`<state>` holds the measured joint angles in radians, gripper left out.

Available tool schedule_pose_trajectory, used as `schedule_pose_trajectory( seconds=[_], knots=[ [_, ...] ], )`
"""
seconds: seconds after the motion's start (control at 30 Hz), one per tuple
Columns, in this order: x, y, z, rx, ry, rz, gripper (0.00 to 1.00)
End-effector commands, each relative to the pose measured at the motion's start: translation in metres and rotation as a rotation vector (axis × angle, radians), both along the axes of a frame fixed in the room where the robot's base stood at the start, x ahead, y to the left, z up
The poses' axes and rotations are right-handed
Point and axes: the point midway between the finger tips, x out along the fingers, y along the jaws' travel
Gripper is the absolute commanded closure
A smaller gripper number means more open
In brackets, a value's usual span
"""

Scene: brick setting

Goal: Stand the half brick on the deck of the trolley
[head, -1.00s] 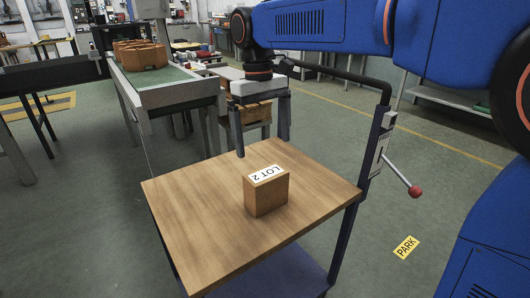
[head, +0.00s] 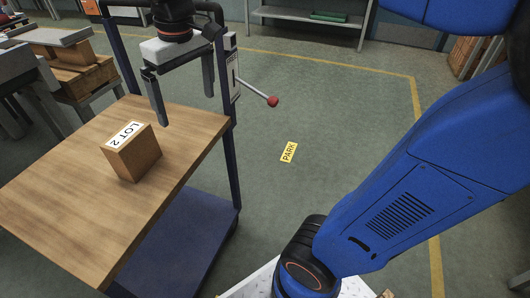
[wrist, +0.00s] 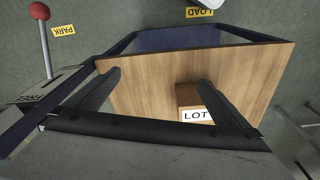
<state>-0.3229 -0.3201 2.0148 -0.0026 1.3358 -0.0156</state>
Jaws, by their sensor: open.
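The half brick (head: 134,158) stands on the wooden deck (head: 70,185) of the trolley, with a white "LOT 2" label on its top. It also shows in the wrist view (wrist: 187,95), partly covered at its lower right by a finger. My gripper (head: 188,108) is open and empty, above the deck's far right part in the head view. It is apart from the brick, and its fingers hang down beyond the brick's upper right side. In the wrist view my gripper (wrist: 160,95) shows both fingers spread, with bare deck between them and the brick nearer the right finger.
The trolley has a dark frame and a lever with a red knob (head: 272,101) at its right post. A yellow PARK sign (head: 289,152) lies on open floor.

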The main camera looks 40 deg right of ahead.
Motion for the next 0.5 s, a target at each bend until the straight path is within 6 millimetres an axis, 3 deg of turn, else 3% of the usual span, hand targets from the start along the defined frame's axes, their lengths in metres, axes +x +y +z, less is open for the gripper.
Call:
schedule_pose_trajectory(
  seconds=[0.03, 0.2, 0.5],
  knots=[
    [-0.013, -0.015, -0.007, 0.007, -0.022, -0.030, 0.00],
    [-0.048, -0.053, -0.034, 0.028, -0.098, -0.114, 0.00],
    [-0.110, -0.102, -0.093, 0.049, -0.229, -0.259, 0.00]
  ],
)
